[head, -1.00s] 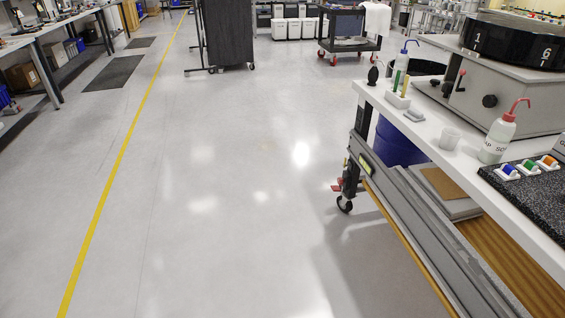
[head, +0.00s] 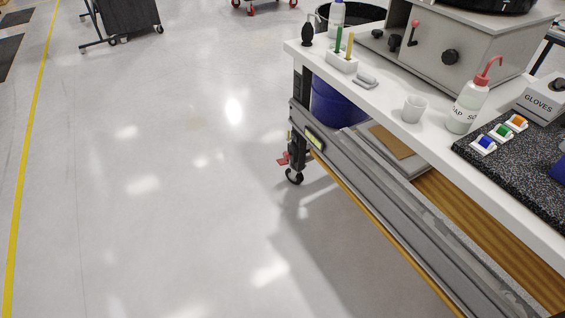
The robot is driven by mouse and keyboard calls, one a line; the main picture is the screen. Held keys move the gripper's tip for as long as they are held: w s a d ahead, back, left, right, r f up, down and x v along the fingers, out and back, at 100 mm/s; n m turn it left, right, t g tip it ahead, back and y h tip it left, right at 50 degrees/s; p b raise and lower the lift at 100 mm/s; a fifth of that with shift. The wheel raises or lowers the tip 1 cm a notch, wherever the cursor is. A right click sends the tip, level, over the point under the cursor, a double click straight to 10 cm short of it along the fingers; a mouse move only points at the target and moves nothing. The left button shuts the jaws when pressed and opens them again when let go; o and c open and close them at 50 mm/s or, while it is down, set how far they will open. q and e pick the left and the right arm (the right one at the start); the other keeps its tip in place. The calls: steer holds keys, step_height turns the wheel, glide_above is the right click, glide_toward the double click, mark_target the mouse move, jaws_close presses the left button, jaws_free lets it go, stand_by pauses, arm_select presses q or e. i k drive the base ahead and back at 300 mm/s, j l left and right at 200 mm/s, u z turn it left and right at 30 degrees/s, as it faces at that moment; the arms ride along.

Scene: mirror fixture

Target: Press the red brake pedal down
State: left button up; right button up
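Neither of my grippers shows in the head view.
The white bench (head: 385,107) fills the right side, with a grey rail (head: 370,190) and wooden edge along its side. A blue bin (head: 340,103) stands beneath it. A black cart (head: 128,18) stands at the back left. The floor left of the bench is clear.

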mark_target(281, 161)
steer(key=i+j+z, duration=0.15)
steer(key=z, duration=0.5)
steer(key=i+j+z, duration=0.15)
steer(key=j, duration=0.25)
steer(key=i+j+z, duration=0.2)
steer(key=j, duration=0.2)
steer(key=i+j+z, duration=0.15)
steer(key=j, duration=0.25)
steer(key=j+z, duration=0.15)
steer(key=j, duration=0.3)
steer(key=i+j, duration=0.1)
steer(key=j, duration=0.3)
steer(key=i+j, duration=0.1)
steer(key=j, duration=0.3)
steer(key=i+j, duration=0.1)
steer(key=j, duration=0.3)
steer(key=i+j, duration=0.15)
steer(key=j, duration=0.25)
